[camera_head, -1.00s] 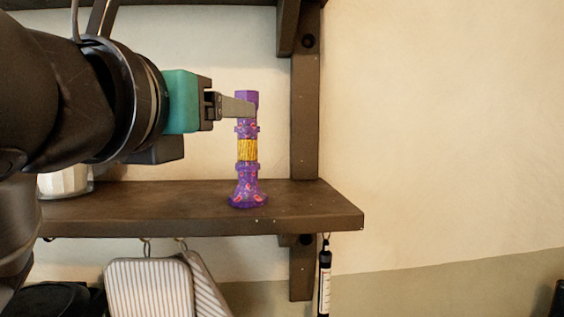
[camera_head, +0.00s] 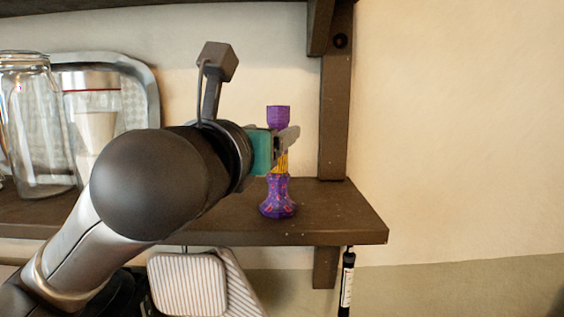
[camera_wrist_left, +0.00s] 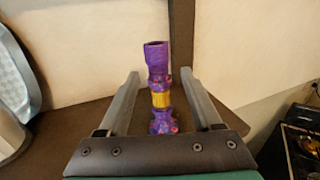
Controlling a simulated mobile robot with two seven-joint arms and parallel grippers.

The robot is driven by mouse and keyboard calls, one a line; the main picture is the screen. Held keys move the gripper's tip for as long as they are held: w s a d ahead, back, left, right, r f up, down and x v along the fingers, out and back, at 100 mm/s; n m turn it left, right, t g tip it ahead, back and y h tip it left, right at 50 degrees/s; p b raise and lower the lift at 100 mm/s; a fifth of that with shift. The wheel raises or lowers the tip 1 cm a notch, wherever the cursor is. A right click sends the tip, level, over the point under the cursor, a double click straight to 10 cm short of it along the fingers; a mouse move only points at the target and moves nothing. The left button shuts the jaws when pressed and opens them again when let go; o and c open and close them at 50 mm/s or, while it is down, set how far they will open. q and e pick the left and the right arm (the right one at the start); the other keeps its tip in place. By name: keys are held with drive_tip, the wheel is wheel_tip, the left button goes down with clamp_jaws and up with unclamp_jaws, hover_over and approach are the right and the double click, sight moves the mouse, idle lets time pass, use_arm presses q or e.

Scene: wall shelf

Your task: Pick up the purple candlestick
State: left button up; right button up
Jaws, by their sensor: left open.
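The purple candlestick (camera_head: 277,197) stands upright on the brown wooden shelf (camera_head: 340,222), near its right end. It has a yellow band around its middle. My left gripper (camera_head: 290,137) is at the candlestick's middle in the head view and hides part of it. In the left wrist view the candlestick (camera_wrist_left: 158,75) stands between the two spread fingers of the left gripper (camera_wrist_left: 160,80), with a gap on each side. The left gripper is open. My right gripper is not in view.
A glass jar (camera_head: 38,130) and a metal tray (camera_head: 150,85) stand on the shelf at the left. A dark vertical post (camera_head: 336,110) rises behind the candlestick. A striped cloth mitt (camera_head: 188,284) and a thermometer-like stick (camera_head: 347,282) hang below the shelf.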

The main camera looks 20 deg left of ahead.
sight(284, 127)
use_arm(q)
drive_tip(key=shift+w+f+p, duration=0.15)
drive_tip(key=shift+w+p, duration=2)
drive_tip(key=shift+w, duration=2.05)
clamp_jaws()
